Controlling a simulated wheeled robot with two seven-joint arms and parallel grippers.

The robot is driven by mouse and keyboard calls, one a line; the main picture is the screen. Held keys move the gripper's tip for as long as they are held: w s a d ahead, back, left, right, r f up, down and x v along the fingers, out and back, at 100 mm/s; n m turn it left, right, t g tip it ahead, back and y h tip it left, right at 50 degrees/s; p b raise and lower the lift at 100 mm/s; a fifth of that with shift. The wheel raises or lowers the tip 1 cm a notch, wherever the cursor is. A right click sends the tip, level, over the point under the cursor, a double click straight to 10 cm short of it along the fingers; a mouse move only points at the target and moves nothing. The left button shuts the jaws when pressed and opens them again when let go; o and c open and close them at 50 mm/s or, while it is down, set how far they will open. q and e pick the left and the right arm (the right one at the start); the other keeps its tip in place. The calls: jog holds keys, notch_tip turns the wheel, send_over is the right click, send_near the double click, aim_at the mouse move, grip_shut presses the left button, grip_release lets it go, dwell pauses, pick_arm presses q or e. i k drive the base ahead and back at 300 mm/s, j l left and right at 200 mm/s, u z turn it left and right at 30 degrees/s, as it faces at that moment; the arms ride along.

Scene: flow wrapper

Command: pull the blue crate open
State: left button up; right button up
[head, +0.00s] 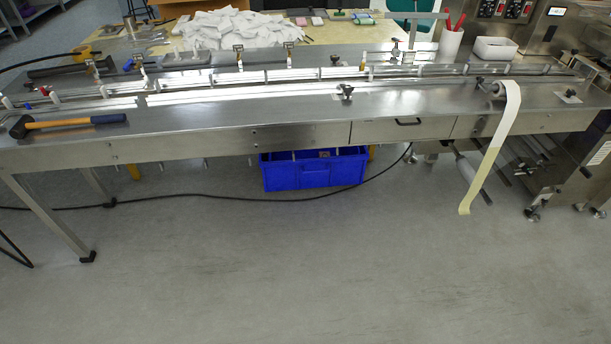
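The blue crate (313,171) sits on the floor under the steel machine table (200,146), near the middle of the head view. Its front wall with a handle recess faces me. The table's front panel hides part of its top, and only a little of its inside shows. Neither of my grippers is in view.
A black cable (240,199) runs along the floor in front of the crate. A table leg (48,217) stands at left. A strip of film (490,150) hangs down at right. A hammer (70,123) lies on the table. The floor (300,270) in front is clear.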

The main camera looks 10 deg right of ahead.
aim_at(311, 154)
jog(key=i+l+u, duration=0.65)
jog(key=l, duration=0.35)
jog(key=i+l+u, duration=0.2)
jog(key=l, duration=0.2)
jog(key=i+l+u, duration=0.2)
jog(key=l, duration=0.2)
